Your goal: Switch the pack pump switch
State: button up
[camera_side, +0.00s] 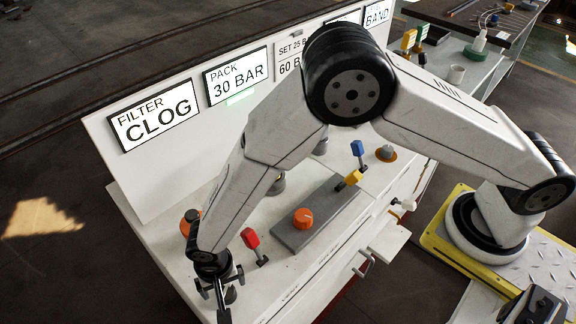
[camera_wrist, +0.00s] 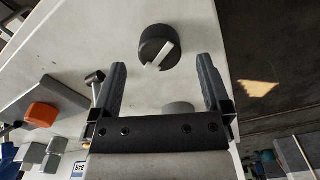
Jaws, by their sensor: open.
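A round black knob with a pale bar across its face (camera_wrist: 158,46) sits on the white panel in the wrist view. No label marks it there, so I cannot tell for sure that it is the pack pump switch. My gripper (camera_wrist: 162,66) is open and empty, with its two fingers apart on either side below the knob; I see no contact. In the side view my gripper (camera_side: 222,288) is low over the near left end of the white console (camera_side: 165,180) and hides what lies beneath it.
A red-handled lever (camera_side: 250,239) stands close to my gripper's right. An orange knob (camera_side: 303,218) on a grey plate, a yellow lever (camera_side: 350,179) and a blue lever (camera_side: 358,149) lie farther right. Displays behind read FILTER CLOG (camera_side: 155,115) and PACK 30 BAR (camera_side: 237,76).

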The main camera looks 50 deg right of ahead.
aim_at(225, 291)
jog(key=shift+f, duration=1.6)
jog(key=c, duration=1.3)
jog(key=shift+n, duration=0.3)
jog(key=n, duration=0.5)
jog(key=shift+n, duration=0.4)
jog(key=n, duration=0.5)
jog(key=shift+n, duration=0.4)
